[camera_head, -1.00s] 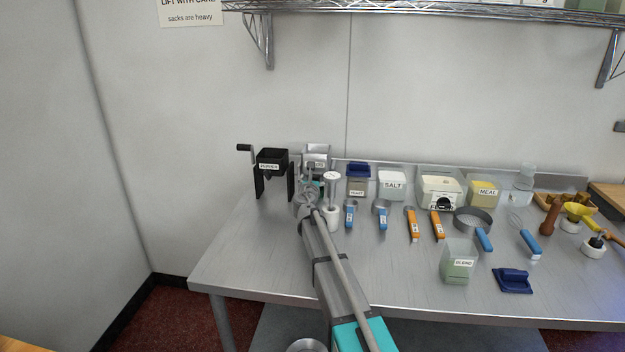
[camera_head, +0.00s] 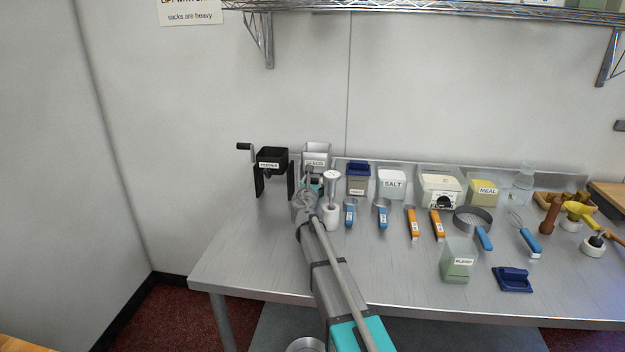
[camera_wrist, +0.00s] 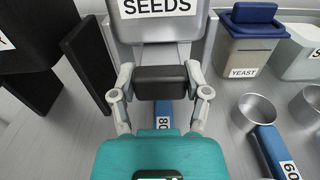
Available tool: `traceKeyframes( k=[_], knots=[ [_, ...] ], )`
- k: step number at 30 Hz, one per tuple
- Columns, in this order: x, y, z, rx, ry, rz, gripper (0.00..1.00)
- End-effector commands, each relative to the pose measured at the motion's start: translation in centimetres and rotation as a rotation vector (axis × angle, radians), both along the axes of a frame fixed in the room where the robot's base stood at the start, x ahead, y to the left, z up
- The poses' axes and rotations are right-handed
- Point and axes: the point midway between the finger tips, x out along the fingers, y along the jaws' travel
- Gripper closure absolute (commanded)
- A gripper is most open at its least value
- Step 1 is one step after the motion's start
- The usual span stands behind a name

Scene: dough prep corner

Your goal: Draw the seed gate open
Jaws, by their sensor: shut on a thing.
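The seeds hopper (camera_head: 316,153) is a pale bin at the back left of the bench, marked SEEDS. It also shows at the top of the wrist view (camera_wrist: 160,25). Below its label, a dark block, which looks like the seed gate's grip (camera_wrist: 161,76), sits between my fingers. My gripper (camera_wrist: 160,84) is shut on this block, one finger at each side. In the head view my gripper (camera_head: 311,184) is small and partly hidden by my own arm. How far the gate is drawn is hard to tell.
A black hand-crank mill (camera_head: 272,160) stands just left of the hopper. A yeast tub (camera_head: 358,180) stands to the right. A blue-handled scoop (camera_wrist: 272,150) lies close on the right, and another blue handle (camera_wrist: 165,115) lies beneath my gripper. The front left bench is clear.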

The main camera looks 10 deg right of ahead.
Motion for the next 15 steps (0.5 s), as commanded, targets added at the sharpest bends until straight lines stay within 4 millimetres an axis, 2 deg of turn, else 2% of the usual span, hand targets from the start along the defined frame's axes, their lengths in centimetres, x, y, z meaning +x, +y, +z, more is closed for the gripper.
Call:
traceKeyframes(
  k=[6, 7, 12, 15],
  knots=[
    [0.09, 0.04, 0.01, 0.000, 0.000, 0.000, 1.00],
    [0.09, 0.04, 0.01, 0.000, 0.000, 0.000, 0.35],
    [0.08, 0.07, 0.01, 0.000, 0.000, 0.000, 0.04],
    [0.08, 0.07, 0.01, 0.000, 0.000, 0.000, 0.03]
  ],
)
